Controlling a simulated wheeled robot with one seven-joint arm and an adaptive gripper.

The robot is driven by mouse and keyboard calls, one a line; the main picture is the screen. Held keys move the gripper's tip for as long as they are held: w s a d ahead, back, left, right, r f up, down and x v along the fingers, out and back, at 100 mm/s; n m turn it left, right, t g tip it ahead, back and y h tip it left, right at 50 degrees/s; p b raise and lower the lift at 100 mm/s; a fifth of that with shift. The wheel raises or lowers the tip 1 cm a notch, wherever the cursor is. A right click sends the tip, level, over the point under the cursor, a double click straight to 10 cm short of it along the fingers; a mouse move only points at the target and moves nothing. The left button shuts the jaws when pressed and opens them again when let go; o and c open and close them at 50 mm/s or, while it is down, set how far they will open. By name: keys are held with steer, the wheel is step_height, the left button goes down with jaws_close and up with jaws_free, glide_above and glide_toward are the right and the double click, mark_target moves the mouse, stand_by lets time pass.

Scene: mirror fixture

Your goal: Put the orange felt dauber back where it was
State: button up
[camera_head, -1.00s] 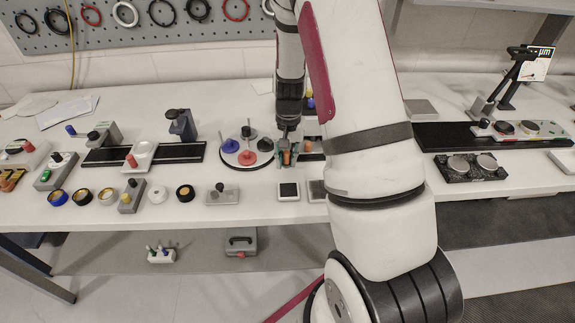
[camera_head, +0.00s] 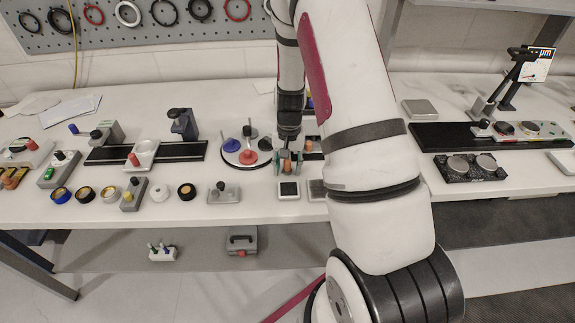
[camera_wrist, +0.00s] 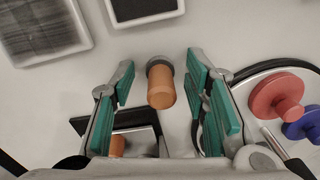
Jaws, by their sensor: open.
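The orange dauber (camera_wrist: 160,88), an orange cylinder with a dark grey end, is between the two green-padded fingers of my gripper (camera_wrist: 168,92) in the wrist view. A gap shows on both sides of it. My gripper is open. In the head view my gripper (camera_head: 289,160) is low over the bench, just behind a black pad in a white frame (camera_head: 289,189), and the dauber (camera_head: 286,167) shows as a small orange patch, partly covered by the fingers. I cannot tell whether it touches the bench.
A round white turntable (camera_head: 232,157) with red, blue and black pegged discs stands close to the left. A grey plate (camera_head: 317,190) lies right of the black pad. In the wrist view, a second orange piece (camera_wrist: 117,146) shows by a dark-framed panel.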

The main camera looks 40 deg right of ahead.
step_height(320, 180, up, 12)
steer(key=s+a+r+n+t, duration=0.1)
steer(key=s+a+r+n, duration=0.15)
steer(key=a+r, duration=0.4)
steer(key=s+a+r+n+t, duration=0.1)
steer(key=s+a+r+n, duration=0.2)
steer(key=r, duration=0.6)
steer(key=s+a+r+n+t, duration=0.1)
steer(key=s+a+r+n, duration=0.1)
steer(key=s, duration=0.5)
steer(key=s+a+r+n+t, duration=0.1)
steer(key=s+a+r+t, duration=0.1)
steer(key=s+a+r, duration=0.3)
steer(key=shift+s+a+r+n+b, duration=0.2)
steer(key=shift+s+a+n+b, duration=0.2)
steer(key=shift+s+a, duration=0.45)
